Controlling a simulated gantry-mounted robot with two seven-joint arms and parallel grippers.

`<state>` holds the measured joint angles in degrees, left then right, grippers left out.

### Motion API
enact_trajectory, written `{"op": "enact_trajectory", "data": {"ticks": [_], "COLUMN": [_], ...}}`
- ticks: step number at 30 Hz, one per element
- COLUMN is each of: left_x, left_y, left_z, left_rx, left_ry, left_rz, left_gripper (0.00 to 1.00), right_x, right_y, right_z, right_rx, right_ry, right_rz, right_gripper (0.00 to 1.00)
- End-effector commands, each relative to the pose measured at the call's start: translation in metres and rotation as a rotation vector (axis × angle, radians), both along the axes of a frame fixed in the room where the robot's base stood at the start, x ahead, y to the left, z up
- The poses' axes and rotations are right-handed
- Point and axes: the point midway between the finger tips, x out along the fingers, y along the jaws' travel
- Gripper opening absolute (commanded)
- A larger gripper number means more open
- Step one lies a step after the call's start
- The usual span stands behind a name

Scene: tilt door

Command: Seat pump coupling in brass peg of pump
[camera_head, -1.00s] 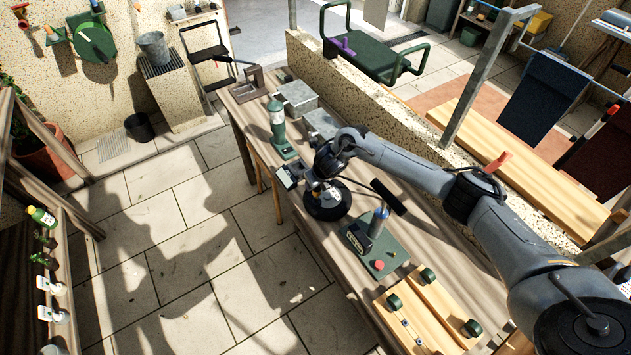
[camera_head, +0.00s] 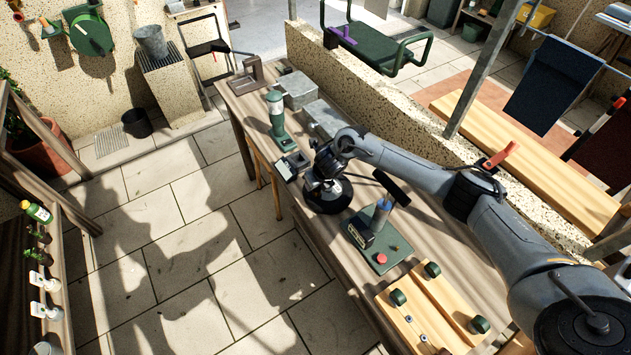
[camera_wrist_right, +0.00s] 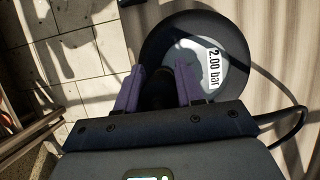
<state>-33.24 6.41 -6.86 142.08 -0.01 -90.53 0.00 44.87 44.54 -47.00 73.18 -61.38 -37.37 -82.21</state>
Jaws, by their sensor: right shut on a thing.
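My right arm comes in from the right in the head view, and its gripper (camera_head: 322,186) points down at a black disc (camera_head: 330,204) on the bench. In the right wrist view the purple fingers (camera_wrist_right: 160,90) are shut on a dark piece, probably the pump coupling (camera_wrist_right: 158,93); its shape is hard to make out. The black disc (camera_wrist_right: 240,58), with a pale face and a "2.00 bar" label, lies just beyond the fingers. The likely pump (camera_head: 380,215), a blue cylinder with a black handle, stands on a green base. My left gripper is not in view.
A thin black hose (camera_wrist_right: 300,112) loops at the right in the wrist view. A wooden board with dark green knobs (camera_head: 430,305) is at the bench's near end. A green lantern-like device (camera_head: 278,115) and grey boxes (camera_head: 297,90) stand farther back. A low wall (camera_head: 400,105) borders the bench.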

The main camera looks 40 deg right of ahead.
Motion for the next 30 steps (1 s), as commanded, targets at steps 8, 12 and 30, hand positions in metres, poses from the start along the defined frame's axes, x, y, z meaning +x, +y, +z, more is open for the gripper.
{"op": "enact_trajectory", "data": {"ticks": [8,12,30], "left_x": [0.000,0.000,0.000], "left_y": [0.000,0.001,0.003], "left_z": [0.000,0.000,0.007], "left_rx": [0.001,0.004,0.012], "left_ry": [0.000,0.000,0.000], "left_rz": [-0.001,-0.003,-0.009], "left_gripper": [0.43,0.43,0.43], "right_x": [0.000,0.000,-0.011], "right_y": [0.000,0.000,0.001], "right_z": [0.000,0.000,0.031], "right_rx": [0.000,0.000,-0.003], "right_ry": [0.000,0.000,-0.003], "right_rz": [0.000,0.000,0.001], "right_gripper": [0.46,0.67,0.67]}}
